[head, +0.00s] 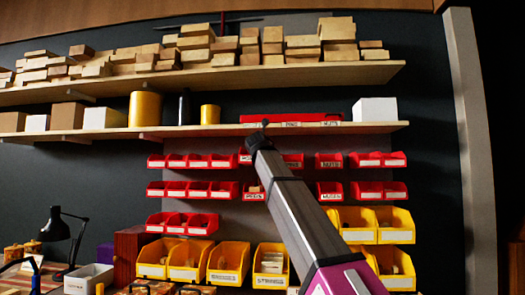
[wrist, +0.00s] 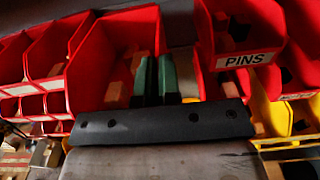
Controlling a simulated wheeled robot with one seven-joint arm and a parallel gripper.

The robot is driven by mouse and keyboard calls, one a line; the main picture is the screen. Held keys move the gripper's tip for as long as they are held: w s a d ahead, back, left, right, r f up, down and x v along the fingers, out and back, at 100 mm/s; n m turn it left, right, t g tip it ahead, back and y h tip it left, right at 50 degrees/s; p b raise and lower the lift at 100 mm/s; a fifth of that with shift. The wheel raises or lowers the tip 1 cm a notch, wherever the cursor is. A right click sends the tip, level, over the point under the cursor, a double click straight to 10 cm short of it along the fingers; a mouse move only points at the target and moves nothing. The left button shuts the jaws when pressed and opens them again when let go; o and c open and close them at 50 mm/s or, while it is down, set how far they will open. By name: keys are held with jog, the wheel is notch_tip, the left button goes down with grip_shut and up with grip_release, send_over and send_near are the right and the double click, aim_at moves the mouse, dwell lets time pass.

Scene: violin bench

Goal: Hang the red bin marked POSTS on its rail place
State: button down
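No POSTS label can be read in either view. My gripper (wrist: 157,78) has two green fingers close together, in front of or inside a large red bin (wrist: 115,50) in the wrist view. That bin's front and any label are hidden behind my dark gripper body, and tan pieces show inside it. I cannot tell whether the fingers grip its wall. A red bin marked PINS (wrist: 245,62) is to the right. In the head view my gripper (head: 262,124) is at the front edge of the lower shelf (head: 200,131), with red bins (head: 290,118) on the shelf behind it.
Rows of red bins (head: 185,190) hang on the wall below the shelf; my arm hides part of them. Yellow bins (head: 185,262) are lower. A cream box (head: 375,110) stands right on the shelf, a yellow cylinder (head: 145,108) left. A black lamp (head: 55,225) is lower left.

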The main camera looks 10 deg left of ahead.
jog(key=shift+w+a, duration=0.2)
jog(key=shift+w, duration=2.95)
jog(key=shift+w+a+r, duration=0.1)
jog(key=shift+w+r, duration=0.05)
jog(key=shift+w, duration=1.5)
dwell(0.8)
jog(key=shift+f, duration=0.95)
dwell(0.6)
jog(key=c, duration=1.2)
grip_release()
jog(key=shift+c, duration=0.2)
jog(key=shift+s, duration=0.1)
